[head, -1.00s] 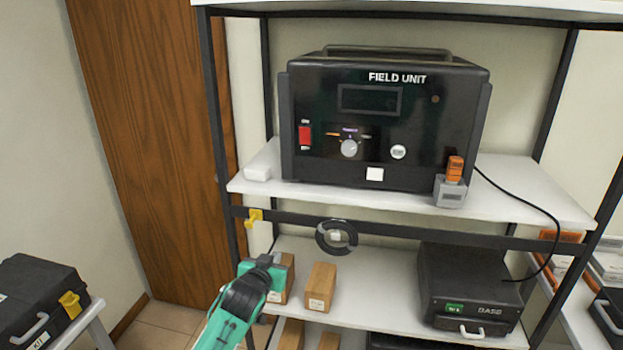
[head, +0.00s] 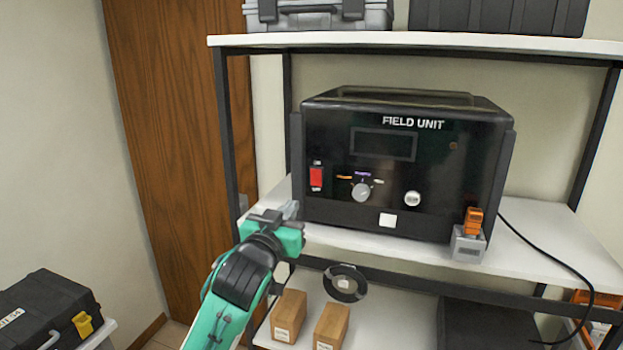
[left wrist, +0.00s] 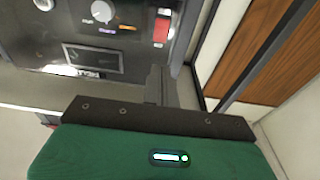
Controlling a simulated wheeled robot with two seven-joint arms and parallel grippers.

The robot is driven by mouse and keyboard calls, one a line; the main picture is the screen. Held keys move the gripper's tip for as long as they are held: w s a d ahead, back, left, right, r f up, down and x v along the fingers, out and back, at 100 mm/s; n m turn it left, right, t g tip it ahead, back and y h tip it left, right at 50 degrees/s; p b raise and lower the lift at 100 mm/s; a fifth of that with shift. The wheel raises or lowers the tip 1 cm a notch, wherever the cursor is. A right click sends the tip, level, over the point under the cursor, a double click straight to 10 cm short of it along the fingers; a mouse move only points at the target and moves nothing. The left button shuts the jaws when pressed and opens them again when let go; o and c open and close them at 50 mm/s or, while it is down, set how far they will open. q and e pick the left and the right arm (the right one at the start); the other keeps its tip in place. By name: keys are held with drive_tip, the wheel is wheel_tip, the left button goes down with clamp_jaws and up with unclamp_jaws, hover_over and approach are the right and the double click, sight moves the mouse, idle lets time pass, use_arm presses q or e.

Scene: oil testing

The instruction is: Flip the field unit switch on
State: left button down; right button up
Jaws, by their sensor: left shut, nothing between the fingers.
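The black field unit (head: 400,170) stands on the middle shelf, with a dark display, a dial and a white button on its front. Its red switch (head: 316,178) is at the left of the front panel, between small ON and OFF labels. My left gripper (head: 291,209) is shut and empty, just below and left of the switch and apart from it. In the left wrist view the panel appears upside down, with the red switch (left wrist: 161,28) beyond the gripper's closed fingers (left wrist: 155,84). My right gripper is not in view.
A black case (head: 45,312) stands at lower left.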

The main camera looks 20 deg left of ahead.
use_arm(q)
drive_tip(key=p, duration=0.6)
approach(316, 173)
drive_tip(key=w, duration=0.2)
drive_tip(key=w+r, duration=0.1)
drive_tip(key=w, duration=0.2)
drive_tip(key=shift+w, duration=0.85)
drive_tip(key=shift+w+f, duration=0.1)
drive_tip(key=shift+w, duration=0.05)
drive_tip(key=shift+s, duration=0.25)
drive_tip(key=shift+w, duration=0.1)
